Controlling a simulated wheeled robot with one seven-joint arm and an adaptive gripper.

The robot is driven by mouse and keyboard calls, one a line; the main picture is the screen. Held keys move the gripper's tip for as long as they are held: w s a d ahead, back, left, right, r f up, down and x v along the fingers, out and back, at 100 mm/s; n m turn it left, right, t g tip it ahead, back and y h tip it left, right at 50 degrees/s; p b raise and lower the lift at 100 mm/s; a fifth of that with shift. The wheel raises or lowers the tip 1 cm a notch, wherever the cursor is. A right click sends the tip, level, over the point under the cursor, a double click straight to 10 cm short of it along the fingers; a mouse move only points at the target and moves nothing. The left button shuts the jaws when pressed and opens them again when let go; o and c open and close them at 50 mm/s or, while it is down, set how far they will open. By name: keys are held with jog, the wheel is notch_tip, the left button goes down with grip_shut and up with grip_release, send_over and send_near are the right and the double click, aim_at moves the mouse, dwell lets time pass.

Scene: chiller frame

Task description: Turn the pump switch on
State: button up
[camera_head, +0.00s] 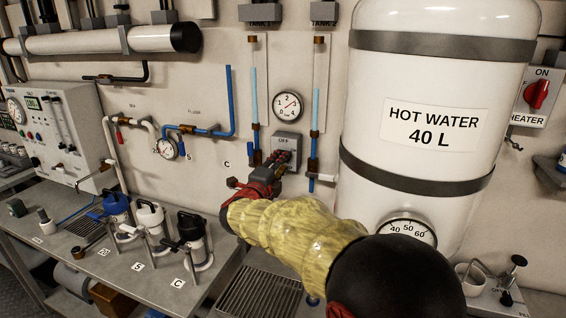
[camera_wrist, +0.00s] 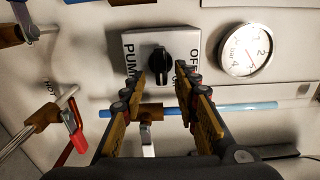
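The pump switch is a light grey box (camera_head: 290,141) on the wall, below a round gauge. In the wrist view it shows a black knob (camera_wrist: 160,65), with PUMP lettered on its left and OFF on its right. My gripper (camera_head: 284,160) is in front of the box and hides its lower part in the head view. In the wrist view my gripper (camera_wrist: 161,75) is open, with one finger on each side of the knob. Gaps show between the knob and both fingers. Whether the fingertips reach the knob's depth is hard to tell.
The round gauge (camera_head: 287,105) sits above the switch. Vertical blue sight tubes (camera_head: 316,95) flank it. A white hot water tank (camera_head: 430,60) stands close on the right. A heater switch (camera_head: 537,94) is further right. Jugs (camera_head: 191,235) stand on the bench at left.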

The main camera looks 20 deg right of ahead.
jog(key=v, duration=1)
jog(key=shift+s+a, duration=0.15)
jog(key=shift+r, duration=0.1)
